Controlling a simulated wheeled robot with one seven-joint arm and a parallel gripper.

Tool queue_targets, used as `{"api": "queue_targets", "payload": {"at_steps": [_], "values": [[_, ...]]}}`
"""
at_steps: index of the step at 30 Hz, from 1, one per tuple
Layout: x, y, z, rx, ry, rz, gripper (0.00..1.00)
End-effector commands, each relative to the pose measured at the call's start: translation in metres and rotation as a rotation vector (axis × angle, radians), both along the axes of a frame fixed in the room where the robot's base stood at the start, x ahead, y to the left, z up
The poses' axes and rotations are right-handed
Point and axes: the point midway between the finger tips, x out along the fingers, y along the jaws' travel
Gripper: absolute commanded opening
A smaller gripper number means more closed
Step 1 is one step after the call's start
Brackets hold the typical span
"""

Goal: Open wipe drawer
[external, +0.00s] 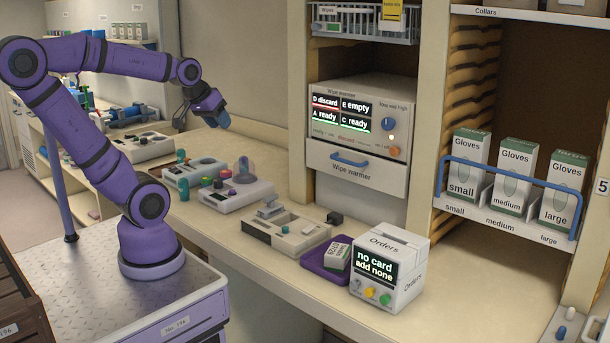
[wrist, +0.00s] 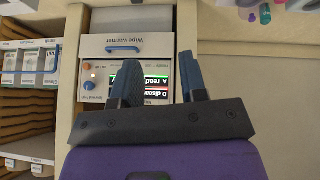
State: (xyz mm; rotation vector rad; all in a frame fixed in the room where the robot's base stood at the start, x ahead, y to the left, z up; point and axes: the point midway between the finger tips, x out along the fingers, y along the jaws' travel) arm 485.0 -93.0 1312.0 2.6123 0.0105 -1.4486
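The wipe warmer (external: 370,112) is a white box set in a cream frame, with a lit display on its upper front. Its wipe drawer (external: 358,176) forms the lower front, labelled "Wipe warmer", with a blue bar handle (external: 349,160); it looks shut. In the wrist view the warmer appears upside down, with the drawer handle (wrist: 123,49) above the display. My gripper (external: 217,112) is in the air left of the warmer, apart from it. In the wrist view my gripper (wrist: 160,72) has its two fingers spread with nothing between them; they partly hide the display.
Low devices (external: 225,190) stand along the counter left of the warmer. A white Orders box (external: 388,270) and a purple tray (external: 314,263) sit below and in front of it. Glove boxes (external: 512,172) stand behind a blue rail at right. A wire basket (external: 365,22) is above.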

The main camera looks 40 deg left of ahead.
Motion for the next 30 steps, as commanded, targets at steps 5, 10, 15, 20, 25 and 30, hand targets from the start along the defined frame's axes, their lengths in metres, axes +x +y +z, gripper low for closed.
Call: {"api": "queue_targets", "payload": {"at_steps": [5, 10, 15, 20, 25, 30], "values": [[-0.038, 0.017, 0.004, 0.09, 0.06, -0.057, 0.39], [-0.054, 0.024, 0.004, 0.131, 0.096, -0.088, 0.39], [-0.05, 0.023, 0.003, 0.123, 0.093, -0.084, 0.39], [-0.016, 0.007, 0.0, 0.047, 0.038, -0.035, 0.39], [0.045, -0.025, -0.008, -0.117, -0.066, 0.078, 0.39], [0.1, -0.058, -0.02, -0.3, -0.158, 0.212, 0.39]]}}
